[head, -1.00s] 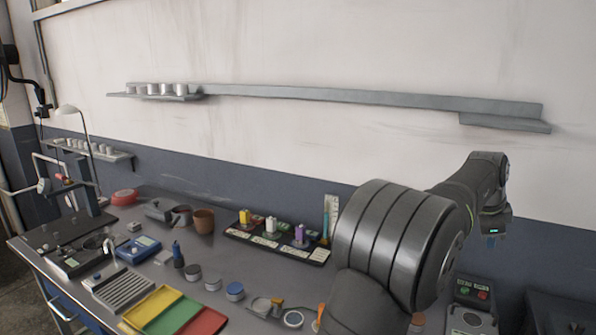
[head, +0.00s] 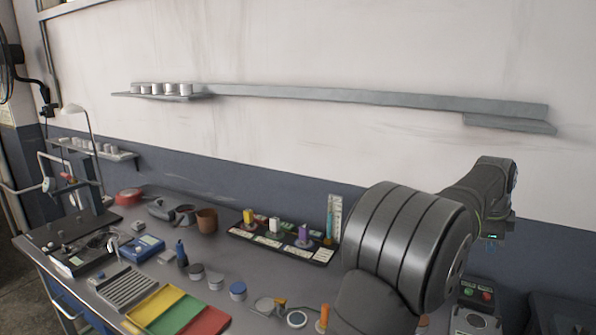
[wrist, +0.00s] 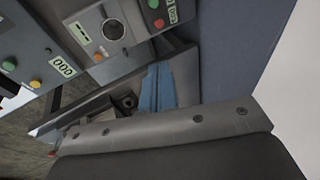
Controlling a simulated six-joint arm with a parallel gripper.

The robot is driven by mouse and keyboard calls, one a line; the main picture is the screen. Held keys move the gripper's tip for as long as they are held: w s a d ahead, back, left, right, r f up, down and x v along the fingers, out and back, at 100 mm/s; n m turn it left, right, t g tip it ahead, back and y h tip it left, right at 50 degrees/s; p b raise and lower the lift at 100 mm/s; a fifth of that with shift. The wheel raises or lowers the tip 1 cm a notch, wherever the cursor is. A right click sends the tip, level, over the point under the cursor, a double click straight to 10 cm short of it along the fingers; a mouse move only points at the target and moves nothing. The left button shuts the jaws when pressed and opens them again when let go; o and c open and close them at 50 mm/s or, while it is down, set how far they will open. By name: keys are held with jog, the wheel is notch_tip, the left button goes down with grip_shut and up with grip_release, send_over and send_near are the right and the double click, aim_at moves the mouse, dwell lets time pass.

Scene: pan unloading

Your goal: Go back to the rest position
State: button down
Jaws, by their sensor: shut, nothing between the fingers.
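My gripper (wrist: 158,76) shows in the wrist view as two blue fingers lying together, shut and empty. They stick out beyond a grey band with screws. In the head view, my arm fills the right side, its big dark ribbed link in front. The arm's end reaches out at the far right, in front of the wall, with a small green light on it. My gripper (head: 491,245) is small and mostly hidden there. It looks clear of the bench things.
The workbench holds a yellow tray (head: 155,303), a green tray (head: 178,315), a red tray (head: 206,322), and a dark rack (head: 281,244) with colored items. A control box (head: 476,294) with buttons stands below the arm's end. A wall shelf (head: 370,98) runs above.

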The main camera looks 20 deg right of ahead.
jog(key=shift+n, duration=0.5)
jog(key=shift+w+a+r, duration=0.45)
jog(key=shift+w+a, duration=0.15)
jog(key=shift+a, duration=0.1)
jog(key=shift+w+a+r, duration=0.4)
jog(key=shift+w+a, duration=0.15)
jog(key=shift+a, duration=0.15)
